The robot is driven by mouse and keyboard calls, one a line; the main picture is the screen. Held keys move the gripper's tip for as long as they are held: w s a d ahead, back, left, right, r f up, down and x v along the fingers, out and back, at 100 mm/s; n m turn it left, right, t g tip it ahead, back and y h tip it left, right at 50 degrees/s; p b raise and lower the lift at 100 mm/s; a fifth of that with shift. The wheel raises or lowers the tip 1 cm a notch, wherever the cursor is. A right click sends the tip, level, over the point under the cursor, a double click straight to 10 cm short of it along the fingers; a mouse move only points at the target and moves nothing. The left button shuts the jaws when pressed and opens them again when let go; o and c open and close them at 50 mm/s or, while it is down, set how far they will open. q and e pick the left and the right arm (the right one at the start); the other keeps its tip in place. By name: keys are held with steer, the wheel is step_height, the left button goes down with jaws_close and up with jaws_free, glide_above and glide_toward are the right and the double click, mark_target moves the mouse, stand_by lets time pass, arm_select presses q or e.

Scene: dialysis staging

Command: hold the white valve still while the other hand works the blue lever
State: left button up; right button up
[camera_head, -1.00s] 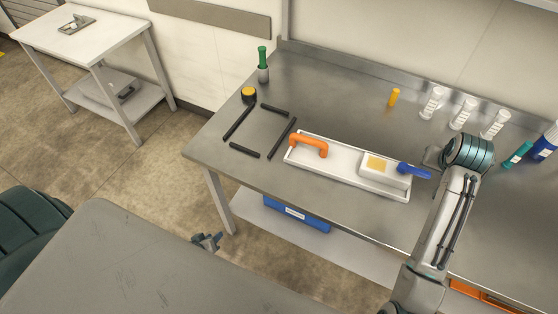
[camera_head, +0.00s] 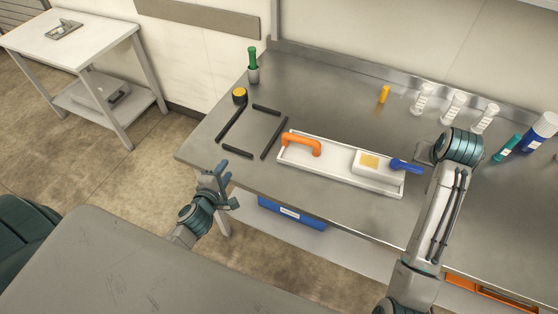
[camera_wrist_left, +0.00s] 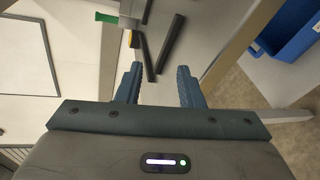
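The white valve (camera_head: 368,170) is a block with a yellow label, at the right end of a long white tray (camera_head: 330,173) on the steel bench. Its blue lever (camera_head: 406,166) points right. An orange handle (camera_head: 301,144) stands at the tray's left end. My left gripper (camera_head: 228,185) is open and empty, off the bench's front edge, left of the tray and apart from it. Its two spread fingers also show in the left wrist view (camera_wrist_left: 158,75). My right gripper (camera_head: 425,154) is just right of the lever's tip, partly hidden by its wrist; contact and finger opening are unclear.
Black bars (camera_head: 238,151) form a broken outline on the bench left of the tray. A yellow-topped black item (camera_head: 239,96) and a green-topped holder (camera_head: 252,65) stand behind. White cylinders (camera_head: 453,107) stand at the back right. A blue bin (camera_head: 291,213) sits below.

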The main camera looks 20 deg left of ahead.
mark_target(285, 143)
arm_select(q)
steer(key=w+d+n, duration=0.1)
steer(key=d+n, duration=0.1)
steer(key=n, duration=0.1)
steer(key=w+d+n+y, duration=0.1)
steer(key=d+n, duration=0.1)
steer(key=w+d+r+n, duration=0.1)
steer(key=w+d+n, duration=0.1)
steer(key=n, duration=0.1)
steer(key=shift+d+n+g, duration=0.3)
steer(key=shift+d+g, duration=0.05)
steer(key=shift+g, duration=0.05)
steer(key=w+d+n, duration=0.1)
steer(key=d+n, duration=0.1)
steer(key=w+d+r+n, duration=0.1)
steer(key=d+n, duration=0.2)
steer(key=w+d+r+n, duration=0.1)
steer(key=d+n, duration=0.1)
steer(key=shift+w+d+n+g, duration=0.4)
steer(key=shift+w+d, duration=0.15)
steer(key=shift+w, duration=0.05)
steer(key=x, duration=1)
steer(key=shift+w+f, duration=0.15)
steer(key=shift+w, duration=0.05)
jaws_close()
